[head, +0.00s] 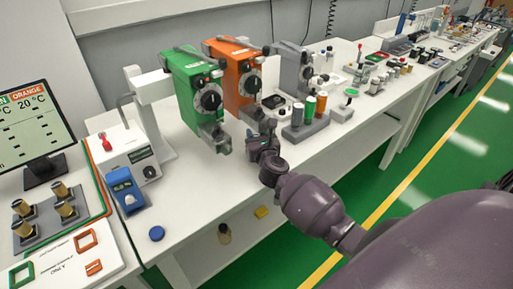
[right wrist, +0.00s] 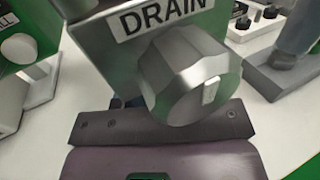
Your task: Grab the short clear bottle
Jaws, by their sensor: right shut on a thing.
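I cannot pick out a short clear bottle for certain in either view. My right gripper (head: 264,132) is at the low front of the orange unit (head: 232,75). In the right wrist view, a large grey knob (right wrist: 187,72) stands right against the dark gripper body, below a white label reading DRAIN (right wrist: 150,18). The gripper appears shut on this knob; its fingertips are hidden. My left gripper is out of view.
A green unit (head: 192,88) stands left of the orange one. A rack with upright green (head: 297,114) and orange-topped (head: 321,101) cylinders stands right of my gripper. A blue meter (head: 125,190) and a blue cap (head: 156,233) lie nearer on the white bench.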

